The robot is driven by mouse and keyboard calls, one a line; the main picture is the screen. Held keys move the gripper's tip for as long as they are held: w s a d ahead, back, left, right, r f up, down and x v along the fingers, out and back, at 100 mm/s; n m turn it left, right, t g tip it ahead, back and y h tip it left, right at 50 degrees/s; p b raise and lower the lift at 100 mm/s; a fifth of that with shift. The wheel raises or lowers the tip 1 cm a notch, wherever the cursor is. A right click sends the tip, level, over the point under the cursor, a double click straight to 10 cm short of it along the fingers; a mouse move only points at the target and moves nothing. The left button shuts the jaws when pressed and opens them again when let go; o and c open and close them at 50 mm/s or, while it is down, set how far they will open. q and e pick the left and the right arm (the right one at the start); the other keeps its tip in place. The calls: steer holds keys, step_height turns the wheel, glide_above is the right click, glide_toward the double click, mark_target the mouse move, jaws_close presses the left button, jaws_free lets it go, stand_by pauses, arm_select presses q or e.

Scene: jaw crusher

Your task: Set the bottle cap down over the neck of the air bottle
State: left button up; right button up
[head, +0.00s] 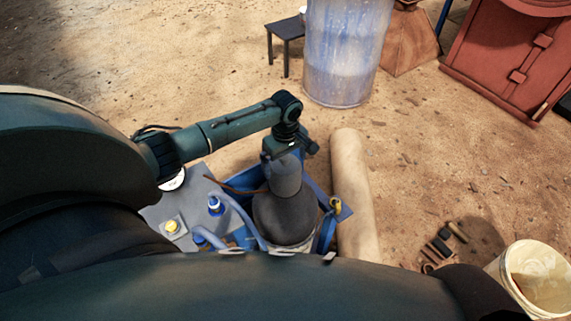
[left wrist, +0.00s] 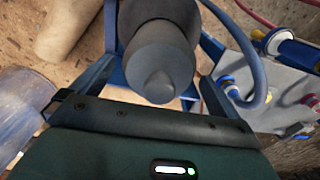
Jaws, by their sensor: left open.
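The bottle cap (head: 286,177) is a grey cylinder with a rounded top. It appears upright over the neck of the air bottle (head: 283,218), a dark grey bottle in a blue frame; the neck itself is hidden. In the left wrist view the cap (left wrist: 160,55) points toward the camera and has a small rounded knob. My left gripper (head: 287,153) is at the top of the cap, its jaws open and spread to either side of it. I cannot tell whether a finger touches the cap. My right gripper is not in view.
A panel (head: 190,205) with blue hoses and fittings stands left of the bottle. A beige roll (head: 351,190) lies close on its right. Beyond stand a translucent blue drum (head: 345,55) and a dark stool (head: 286,30). A white bucket (head: 540,280) is at right. Sandy ground between is mostly clear.

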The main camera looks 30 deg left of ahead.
arm_select(q)
step_height(320, 180, up, 11)
steer(key=shift+f, duration=0.2)
stand_by(0.5)
steer(key=s+d+f+m+t+h, duration=0.2)
steer(key=s+d+f+m, duration=0.2)
steer(key=d+f, duration=0.2)
steer(key=s+d+f+m+t+h, duration=0.1)
steer(key=s+d+f+m+t, duration=0.1)
steer(key=s+d+f+m, duration=0.35)
steer(key=s+d+r+m+t, duration=0.1)
steer(key=s+d+m+t, duration=0.2)
steer(key=s+m+t, duration=0.3)
steer(key=s, duration=0.4)
steer(key=shift+d+m, duration=0.3)
steer(key=shift+m, duration=0.05)
steer(key=shift+s+r, duration=0.1)
